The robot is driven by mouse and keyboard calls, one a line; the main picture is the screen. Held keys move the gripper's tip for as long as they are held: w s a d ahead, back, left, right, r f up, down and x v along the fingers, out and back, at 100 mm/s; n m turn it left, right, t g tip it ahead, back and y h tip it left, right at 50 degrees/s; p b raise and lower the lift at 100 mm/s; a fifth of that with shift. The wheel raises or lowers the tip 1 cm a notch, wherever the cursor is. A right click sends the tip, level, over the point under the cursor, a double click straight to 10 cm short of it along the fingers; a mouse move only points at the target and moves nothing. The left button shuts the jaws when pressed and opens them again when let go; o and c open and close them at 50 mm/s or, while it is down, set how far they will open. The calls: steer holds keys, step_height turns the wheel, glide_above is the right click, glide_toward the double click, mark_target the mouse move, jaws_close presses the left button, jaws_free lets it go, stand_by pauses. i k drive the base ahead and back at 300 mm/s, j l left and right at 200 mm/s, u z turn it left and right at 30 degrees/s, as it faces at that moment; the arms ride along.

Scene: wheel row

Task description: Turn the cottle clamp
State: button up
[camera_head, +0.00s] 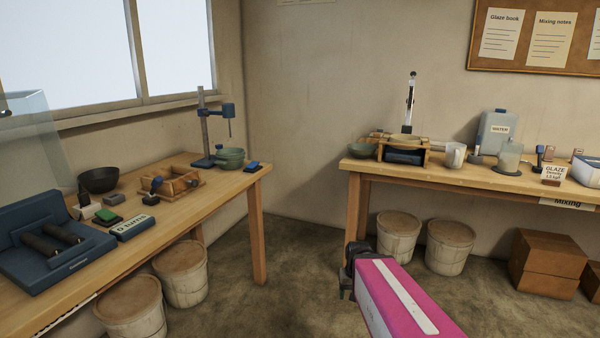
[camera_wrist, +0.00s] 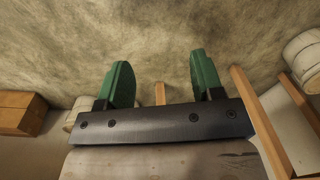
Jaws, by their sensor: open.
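A wooden cottle frame (camera_head: 184,183) sits on the left workbench, towards its right part, in the head view. My gripper (camera_head: 346,288) is well to the right of the frame, over the floor between the two benches and apart from everything. In the wrist view my gripper (camera_wrist: 160,72) shows two green fingers spread wide with nothing between them. The frame and its clamp are not seen in the wrist view.
The left bench (camera_head: 235,183) also holds a drop stand (camera_head: 205,130), green bowls (camera_head: 230,156), a dark bowl (camera_head: 99,180), a labelled blue block (camera_head: 133,228) and a blue roller device (camera_head: 55,245). Buckets (camera_head: 180,275) stand beneath. The right bench (camera_head: 450,177) is crowded. The floor between is clear.

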mark_target(158, 181)
steer(key=u, duration=1.7)
